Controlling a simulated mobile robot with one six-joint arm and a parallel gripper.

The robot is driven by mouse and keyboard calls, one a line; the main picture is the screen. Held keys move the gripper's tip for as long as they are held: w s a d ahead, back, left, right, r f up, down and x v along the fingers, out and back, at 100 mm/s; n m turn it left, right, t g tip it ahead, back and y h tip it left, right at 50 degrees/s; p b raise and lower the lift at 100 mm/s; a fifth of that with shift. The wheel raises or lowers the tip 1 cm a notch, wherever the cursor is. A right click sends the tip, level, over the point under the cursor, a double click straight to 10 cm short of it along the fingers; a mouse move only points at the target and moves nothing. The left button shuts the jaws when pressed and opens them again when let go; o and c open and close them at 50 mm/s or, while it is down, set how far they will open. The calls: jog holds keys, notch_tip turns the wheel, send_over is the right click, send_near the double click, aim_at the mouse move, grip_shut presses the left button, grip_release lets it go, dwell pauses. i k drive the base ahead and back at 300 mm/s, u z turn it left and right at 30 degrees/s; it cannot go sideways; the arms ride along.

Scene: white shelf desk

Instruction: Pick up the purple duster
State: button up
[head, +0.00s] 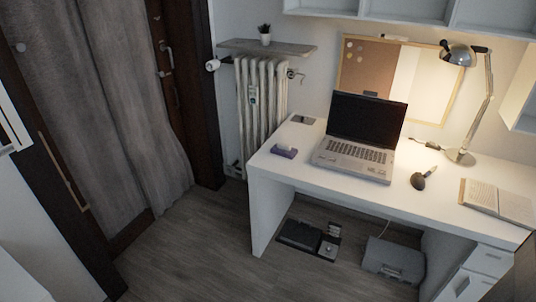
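A small purple block (284,152), which looks like the purple duster, lies flat near the left front edge of the white desk (290,172). It sits to the left of the open laptop (352,159), apart from it. Its top side has a paler patch, too small to make out. My gripper is not in view.
A dark bulb-shaped object (420,181), a desk lamp (463,156) and an open book (496,201) are to the laptop's right. A flat dark item (303,119) lies at the back left corner. A radiator (262,100) stands left of the desk. Grey floor (190,255) is clear in front.

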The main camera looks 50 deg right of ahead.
aim_at(286, 150)
jog(key=u, duration=0.25)
jog(key=k, duration=0.25)
jog(key=u, duration=2.5)
jog(key=k, duration=1)
jog(key=z, duration=1.05)
